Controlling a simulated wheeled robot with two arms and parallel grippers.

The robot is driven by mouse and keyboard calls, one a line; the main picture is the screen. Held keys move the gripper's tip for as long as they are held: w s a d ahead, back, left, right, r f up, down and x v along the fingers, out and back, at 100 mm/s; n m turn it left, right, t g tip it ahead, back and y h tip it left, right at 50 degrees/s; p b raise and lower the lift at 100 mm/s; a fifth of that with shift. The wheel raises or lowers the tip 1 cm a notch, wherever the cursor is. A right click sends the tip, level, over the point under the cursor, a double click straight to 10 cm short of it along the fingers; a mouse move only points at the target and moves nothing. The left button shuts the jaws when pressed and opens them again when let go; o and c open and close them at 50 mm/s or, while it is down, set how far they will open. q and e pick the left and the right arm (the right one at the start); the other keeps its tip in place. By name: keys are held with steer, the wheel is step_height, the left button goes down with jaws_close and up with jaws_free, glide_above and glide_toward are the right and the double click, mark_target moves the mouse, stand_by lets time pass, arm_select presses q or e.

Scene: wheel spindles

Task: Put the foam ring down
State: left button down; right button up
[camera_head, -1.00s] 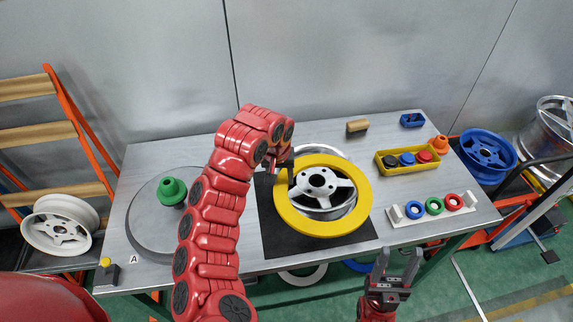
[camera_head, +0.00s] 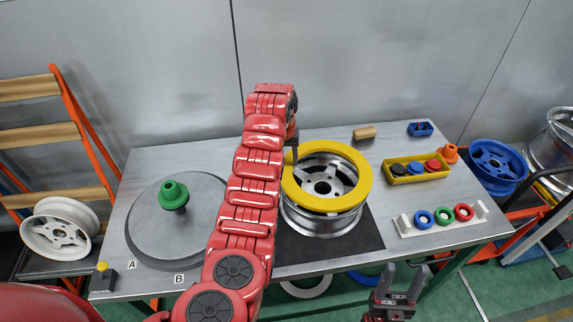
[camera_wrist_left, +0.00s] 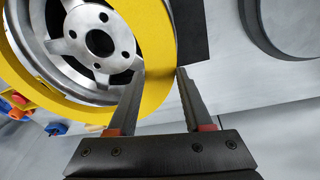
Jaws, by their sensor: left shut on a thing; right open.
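The yellow foam ring (camera_head: 359,190) is held over the silver wheel (camera_head: 322,222), whose spokes show through its opening. The wheel lies on the dark mat (camera_head: 350,242). I cannot tell whether ring and wheel touch. My left gripper (camera_head: 292,156) is shut on the ring's left edge, partly hidden by my arm. In the left wrist view the ring (camera_wrist_left: 155,35) crosses the fingers of the left gripper (camera_wrist_left: 163,75). My right gripper (camera_head: 405,275) is open and empty, in front of the table's near edge.
A round grey plate (camera_head: 145,215) with a green knob (camera_head: 174,194) is at left. A yellow tray (camera_head: 393,178) with coloured pieces, a white holder (camera_head: 425,228) with rings and a wooden block (camera_head: 364,133) are at right.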

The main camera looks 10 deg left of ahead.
mark_target(286, 163)
arm_select(q)
steer(key=shift+w+a, duration=0.1)
steer(key=shift+w, duration=0.3)
step_height(286, 163, down, 3)
steer(key=shift+r+p, duration=0.1)
steer(key=shift+p, duration=1.1)
steer(key=shift+f, duration=0.35)
steer(key=c, duration=0.8)
jaws_free()
steer(key=o, duration=0.5)
steer(key=shift+f, duration=0.1)
